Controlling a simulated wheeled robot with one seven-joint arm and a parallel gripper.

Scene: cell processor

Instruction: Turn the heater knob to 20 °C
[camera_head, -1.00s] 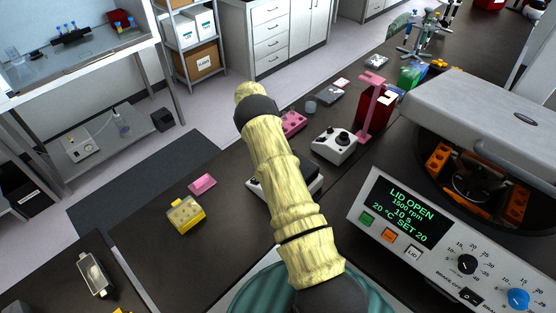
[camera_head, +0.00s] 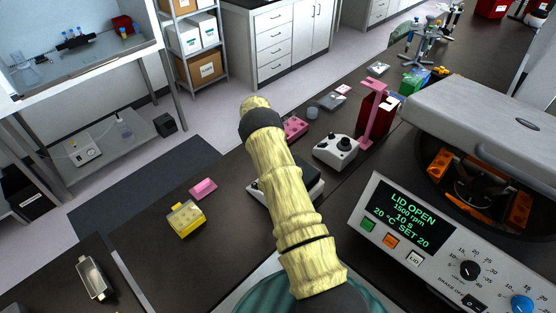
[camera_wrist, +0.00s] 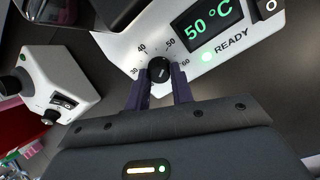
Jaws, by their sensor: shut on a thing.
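In the wrist view, the heater (camera_wrist: 215,65) is a white panel with a round black knob (camera_wrist: 160,69). Its scale shows 30, 40, 50 and 60. Its green display (camera_wrist: 211,26) reads 50 °C, with a lit READY lamp below. My gripper (camera_wrist: 159,83) is shut on the knob, one dark purple finger on each side. The knob's pointer is too small to read surely. In the head view, my yellow-sleeved arm covers most of a white device (camera_head: 312,190), and my gripper is hidden.
A white device with a black knob (camera_head: 336,150) stands beyond my arm. A yellow box (camera_head: 186,220) and pink block (camera_head: 203,189) lie left on the dark bench.

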